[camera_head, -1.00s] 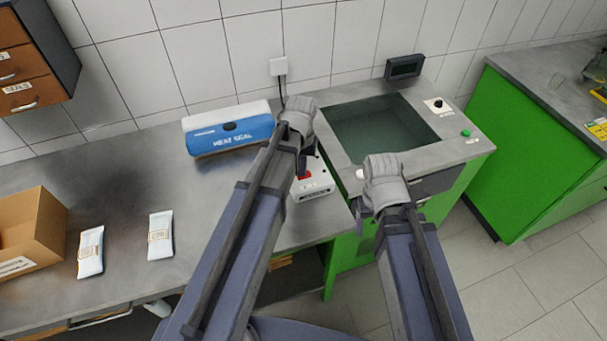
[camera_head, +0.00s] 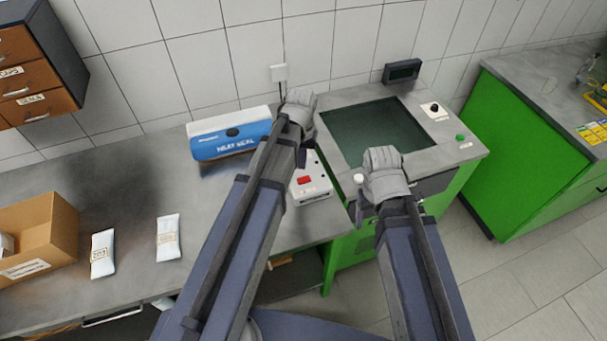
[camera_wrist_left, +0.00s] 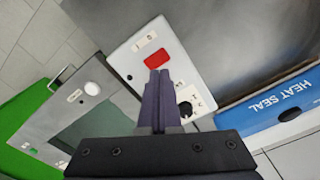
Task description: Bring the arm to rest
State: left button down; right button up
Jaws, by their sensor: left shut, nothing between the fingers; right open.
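My left gripper (camera_wrist_left: 157,98) shows in the left wrist view with its fingers together and nothing between them. It hangs above a white control box (camera_wrist_left: 150,52) with a red switch and a black knob. The right gripper (camera_head: 362,196) shows only in part, near the front edge of the basin unit.
A blue and white heat sealer (camera_head: 232,142) stands left of my left wrist. Two white packets (camera_head: 168,238) and a cardboard box (camera_head: 62,232) are on the bench at left. A dark basin (camera_head: 375,132) and a small display (camera_head: 402,71) are behind my right wrist.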

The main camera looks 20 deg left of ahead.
pick_arm(q)
jog(key=shift+r, duration=0.55)
pick_arm(e)
jog(key=shift+r, duration=0.55)
pick_arm(q)
jog(key=s+d+f+m+y+b, duration=0.1)
jog(key=s+d+m, duration=0.3)
jog(key=s+d, duration=0.6)
jog(key=s+f, duration=0.1)
jog(key=s, duration=0.3)
jog(key=shift+s+d+m+b, duration=0.2)
jog(key=shift+d+m+b, duration=0.1)
jog(key=shift+b, duration=0.1)
pick_arm(e)
notch_tip(320, 180, down, 2)
jog(key=shift+f, duration=0.15)
pick_arm(q)
jog(key=shift+f, duration=0.1)
